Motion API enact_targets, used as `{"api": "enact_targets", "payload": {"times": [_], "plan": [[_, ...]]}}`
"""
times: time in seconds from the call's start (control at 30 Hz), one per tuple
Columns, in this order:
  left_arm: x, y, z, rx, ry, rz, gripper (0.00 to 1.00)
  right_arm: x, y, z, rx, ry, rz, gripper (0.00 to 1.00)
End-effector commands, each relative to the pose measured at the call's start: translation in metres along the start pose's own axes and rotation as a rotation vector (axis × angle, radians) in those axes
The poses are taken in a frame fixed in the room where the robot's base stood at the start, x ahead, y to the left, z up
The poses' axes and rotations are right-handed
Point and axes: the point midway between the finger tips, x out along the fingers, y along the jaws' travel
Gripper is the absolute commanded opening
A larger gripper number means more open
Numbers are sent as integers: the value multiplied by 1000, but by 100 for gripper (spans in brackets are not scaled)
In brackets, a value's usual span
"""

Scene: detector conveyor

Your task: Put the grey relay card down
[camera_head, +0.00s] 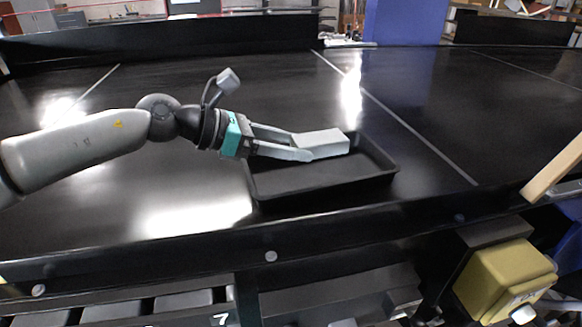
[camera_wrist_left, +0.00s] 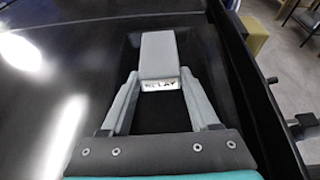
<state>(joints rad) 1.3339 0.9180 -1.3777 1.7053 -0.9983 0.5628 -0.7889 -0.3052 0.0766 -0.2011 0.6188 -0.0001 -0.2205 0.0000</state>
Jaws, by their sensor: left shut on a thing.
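The grey relay card (camera_head: 322,139) is a light grey block held at the tips of my left gripper (camera_head: 300,153), over the black tray (camera_head: 320,196) on the dark conveyor. In the left wrist view the card (camera_wrist_left: 159,55) points away between the two fingers of my left gripper (camera_wrist_left: 160,82), with a label reading "RELAY" on its near end. The fingers are shut on it. I cannot tell if the card touches the tray. My right gripper is not in view.
The black conveyor surface (camera_head: 190,190) is clear around the tray. A yellow box-shaped part (camera_head: 503,280) sits below the front edge at the right. A dark raised wall (camera_head: 160,40) runs along the back, and a blue column (camera_head: 405,22) stands behind.

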Motion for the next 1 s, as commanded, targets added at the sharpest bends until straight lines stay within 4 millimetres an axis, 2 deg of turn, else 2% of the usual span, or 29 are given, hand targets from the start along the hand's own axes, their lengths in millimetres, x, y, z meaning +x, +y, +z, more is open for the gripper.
{"api": "enact_targets", "payload": {"times": [0.13, 0.4, 0.83, 0.87, 1.0], "plan": [[5, 0, -10, -1, -1, -1, 3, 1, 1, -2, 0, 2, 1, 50], [19, 0, -44, -2, -1, -1, 3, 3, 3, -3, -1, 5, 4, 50], [21, 0, -50, 1, -2, -1, 3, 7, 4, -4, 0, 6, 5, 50], [21, 0, -50, 1, -1, -1, 64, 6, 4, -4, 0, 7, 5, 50], [21, 0, -49, 1, -1, -1, 80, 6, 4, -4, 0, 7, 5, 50]]}}
